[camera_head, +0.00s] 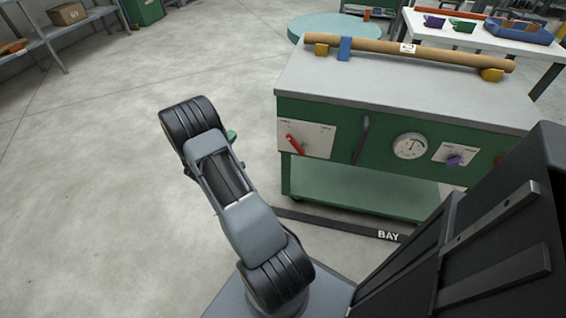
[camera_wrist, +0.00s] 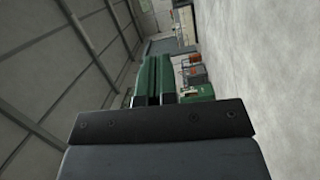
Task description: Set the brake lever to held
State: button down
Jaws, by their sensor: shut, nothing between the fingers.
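The machine (camera_head: 400,85) is a green cabinet with a grey top. A red lever (camera_head: 296,145) sits on a white plate (camera_head: 317,140) at the left of its front panel, slanting from upper left to lower right. It looks like the brake lever; the plate's labels are too small to read. My gripper shows in the wrist view (camera_wrist: 166,75) with its green fingers together and nothing between them. In the head view my arm hides most of it; only a small green part shows, left of the panel and apart from the lever. The lever is not in the wrist view.
A dark handle (camera_head: 361,139), a round gauge (camera_head: 410,146) and a purple knob (camera_head: 455,160) share the panel. A brown tube (camera_head: 420,50) lies on top. A floor strip marked BAY (camera_head: 388,236) runs in front. Open floor lies to the left.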

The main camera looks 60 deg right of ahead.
jog(key=s+f+n+g+h+b, duration=0.1)
jog(key=s+f+g+h+b, duration=0.2)
jog(key=s+f+g, duration=0.7)
jog(key=shift+s+f+b, duration=0.15)
jog(key=shift+f+b, duration=0.3)
jog(key=shift+b, duration=0.05)
jog(key=b, duration=0.2)
send_near(296, 146)
jog(key=w+d+r, duration=0.1)
jog(key=w+d, duration=0.3)
jog(key=d, duration=0.1)
jog(key=shift+s+d+r+b, duration=0.25)
jog(key=shift+s+r, duration=0.4)
jog(key=shift+s, duration=0.2)
jog(key=shift+s+d+r+b, duration=0.25)
jog(key=shift+s+r, duration=0.4)
jog(key=shift+s, duration=0.2)
